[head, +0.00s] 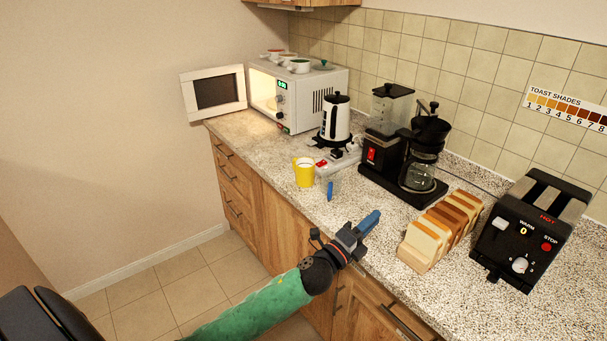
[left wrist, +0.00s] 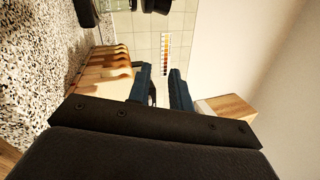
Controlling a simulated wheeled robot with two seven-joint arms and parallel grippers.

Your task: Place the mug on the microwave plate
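The yellow mug (head: 304,174) stands upright on the counter, in front of the white kettle and left of the power strip. The white microwave (head: 318,97) stands at the far left end of the counter with its door (head: 214,91) swung open and its inside lit. The plate inside is hard to make out. My left gripper (head: 369,222) is over the front edge of the counter, nearer than the mug and apart from it. Its fingers also show in the left wrist view (left wrist: 161,88), apart with nothing between them. My right gripper is not in view.
A kettle (head: 337,121), a coffee maker (head: 424,150), a toast rack (head: 441,228) and a black toaster (head: 533,230) stand along the counter. A power strip (head: 338,163) lies right of the mug. A small blue item (head: 330,190) is near it. Cups top the microwave.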

